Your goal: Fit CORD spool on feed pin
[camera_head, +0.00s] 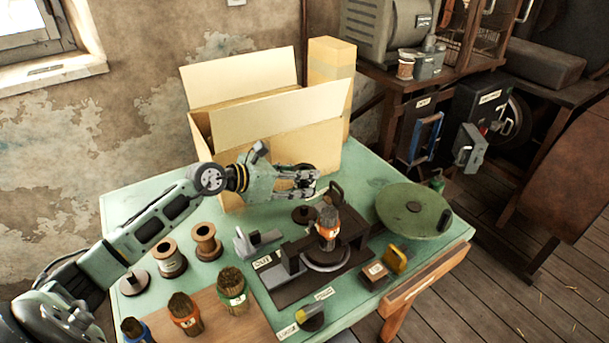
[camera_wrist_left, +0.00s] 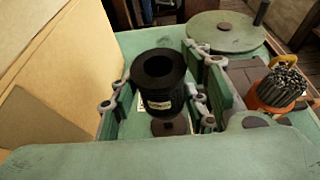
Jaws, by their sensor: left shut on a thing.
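My left gripper (camera_head: 303,181) is shut on a black spool and holds it above the table, in front of the cardboard box. In the left wrist view the black spool (camera_wrist_left: 158,85) stands roughly upright between the fingers, hole facing up. It has a small white label too small to read. Below it is a round dark base (camera_wrist_left: 170,127), apparently the feed pin's, partly hidden by the spool; the head view shows this base (camera_head: 305,214) beside the press. Spool and base look apart. The right gripper is not in view.
The press (camera_head: 325,256) holds an orange-banded bristle bundle (camera_head: 328,229). Two spools (camera_head: 170,259) (camera_head: 206,242) and an empty pin stand (camera_head: 134,283) are at left. An open cardboard box (camera_head: 270,121) is behind.

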